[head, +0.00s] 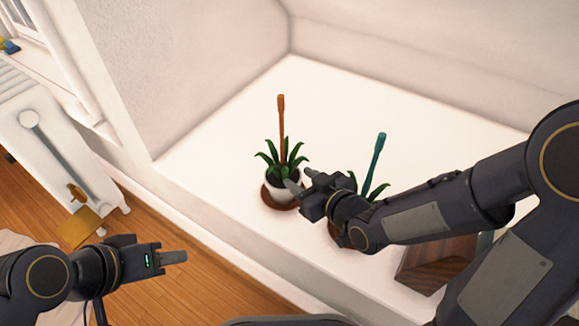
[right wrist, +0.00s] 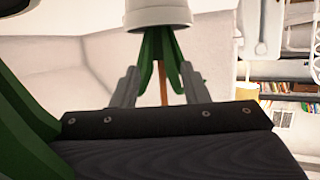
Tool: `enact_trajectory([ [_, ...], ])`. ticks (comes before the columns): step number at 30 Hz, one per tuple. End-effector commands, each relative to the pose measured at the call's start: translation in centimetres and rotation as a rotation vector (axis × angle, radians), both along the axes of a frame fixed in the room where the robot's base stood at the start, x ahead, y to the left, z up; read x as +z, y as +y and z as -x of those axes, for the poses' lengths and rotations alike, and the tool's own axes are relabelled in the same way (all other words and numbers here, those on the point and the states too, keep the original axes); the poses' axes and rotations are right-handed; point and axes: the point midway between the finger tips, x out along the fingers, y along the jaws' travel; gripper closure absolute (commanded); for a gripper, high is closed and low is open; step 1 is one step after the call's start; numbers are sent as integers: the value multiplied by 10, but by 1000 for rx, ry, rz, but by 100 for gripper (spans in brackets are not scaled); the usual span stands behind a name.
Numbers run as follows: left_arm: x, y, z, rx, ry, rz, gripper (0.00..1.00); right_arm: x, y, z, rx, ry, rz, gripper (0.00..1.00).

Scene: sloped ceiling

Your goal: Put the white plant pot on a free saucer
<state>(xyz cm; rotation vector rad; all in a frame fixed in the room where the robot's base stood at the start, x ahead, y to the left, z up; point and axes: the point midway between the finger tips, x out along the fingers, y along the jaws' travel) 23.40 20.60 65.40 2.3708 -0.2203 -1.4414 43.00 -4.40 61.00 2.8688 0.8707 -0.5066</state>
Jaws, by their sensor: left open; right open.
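The white plant pot (head: 280,194) holds a green plant with an orange stick. It stands upright on a brown saucer (head: 268,200) on the white ledge. My right gripper (head: 300,180) is open just right of the pot, close to its leaves. In the right wrist view the white pot (right wrist: 158,13) appears inverted at the top, with leaves hanging between the spread fingers; contact cannot be told. A second plant with a teal stick (head: 378,160) is partly behind my right arm; its pot is hidden, and a brown saucer edge (head: 334,238) shows. My left gripper (head: 180,257) is open and empty, left of the ledge.
A dark wooden block-like object (head: 430,268) sits on the ledge at the right, partly under my right arm. The ledge behind and left of the white pot is clear. A white radiator (head: 55,150) stands at the left over the wooden floor (head: 215,295).

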Motion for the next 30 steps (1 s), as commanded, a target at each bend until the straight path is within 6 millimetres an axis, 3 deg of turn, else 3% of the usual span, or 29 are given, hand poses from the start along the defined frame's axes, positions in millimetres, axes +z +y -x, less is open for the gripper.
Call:
enact_trajectory([
  [3, 6, 0, 0, 0, 0, 0, 59, 9, -11, 16, -1, 0, -1, 59],
  [9, 9, 0, 0, 0, 0, 0, 59, 13, -19, 28, 0, 0, 0, 59],
  [30, 9, 0, 0, 0, 0, 0, 59, 12, -19, 29, 0, 1, 1, 59],
])
